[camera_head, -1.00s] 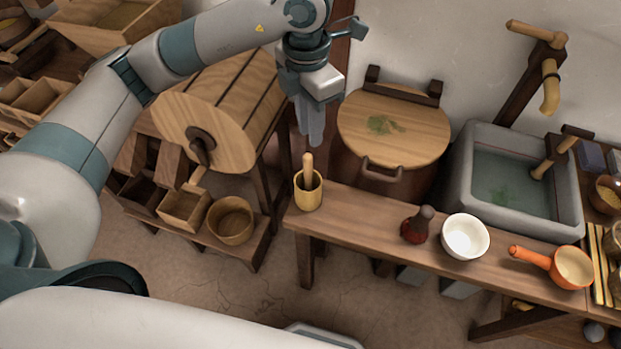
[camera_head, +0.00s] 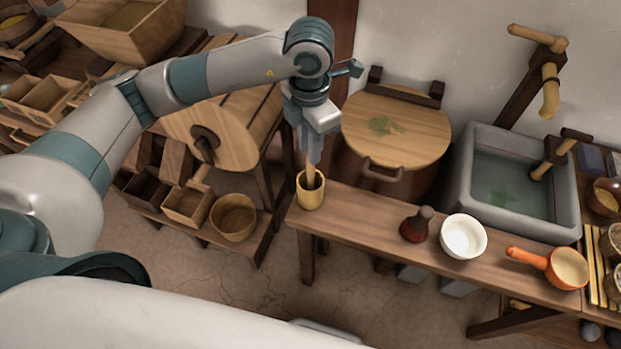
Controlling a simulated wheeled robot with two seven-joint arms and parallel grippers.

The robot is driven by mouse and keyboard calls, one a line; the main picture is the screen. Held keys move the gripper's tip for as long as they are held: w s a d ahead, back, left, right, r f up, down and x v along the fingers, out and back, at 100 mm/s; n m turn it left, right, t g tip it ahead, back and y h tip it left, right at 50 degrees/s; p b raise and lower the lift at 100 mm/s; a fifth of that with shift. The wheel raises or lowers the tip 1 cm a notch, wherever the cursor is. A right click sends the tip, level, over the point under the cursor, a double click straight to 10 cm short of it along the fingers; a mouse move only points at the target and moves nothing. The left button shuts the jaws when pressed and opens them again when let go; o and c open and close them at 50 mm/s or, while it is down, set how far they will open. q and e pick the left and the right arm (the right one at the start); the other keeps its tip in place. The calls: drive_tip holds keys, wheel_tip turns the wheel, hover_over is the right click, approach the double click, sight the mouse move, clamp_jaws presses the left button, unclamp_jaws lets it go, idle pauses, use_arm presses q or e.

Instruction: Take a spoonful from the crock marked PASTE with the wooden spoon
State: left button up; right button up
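A wooden handle (camera_head: 310,174) stands up out of a small yellow-brown cup (camera_head: 311,195) at the left end of the bench. I cannot tell whether it is the wooden spoon, as its lower end is hidden in the cup. My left gripper (camera_head: 312,157) points down right above the cup, with its fingertips at the top of the handle. The fingers overlap in this view, so whether they are open or closed on the handle does not show. No crock with a readable PASTE mark shows. My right gripper is not in view.
On the bench (camera_head: 375,213) stand a dark red bottle (camera_head: 416,225), a white bowl (camera_head: 463,237) and an orange-handled pan (camera_head: 560,267). A round wooden lid (camera_head: 400,135) and a stone sink (camera_head: 455,190) lie behind. The bench between cup and bottle is clear.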

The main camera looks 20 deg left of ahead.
sight(311, 174)
use_arm(q)
wheel_tip(311, 174, down, 4)
drive_tip(key=shift+f+p, duration=0.1)
drive_tip(key=shift+p, duration=0.55)
drive_tip(key=shift+f, duration=0.7)
drive_tip(key=shift+f+p, duration=0.6)
drive_tip(key=shift+p, duration=0.2)
wheel_tip(311, 174, down, 3)
drive_tip(key=shift+w+p, duration=0.1)
drive_tip(key=shift+p, duration=0.65)
drive_tip(key=shift+f, duration=0.5)
clamp_jaws()
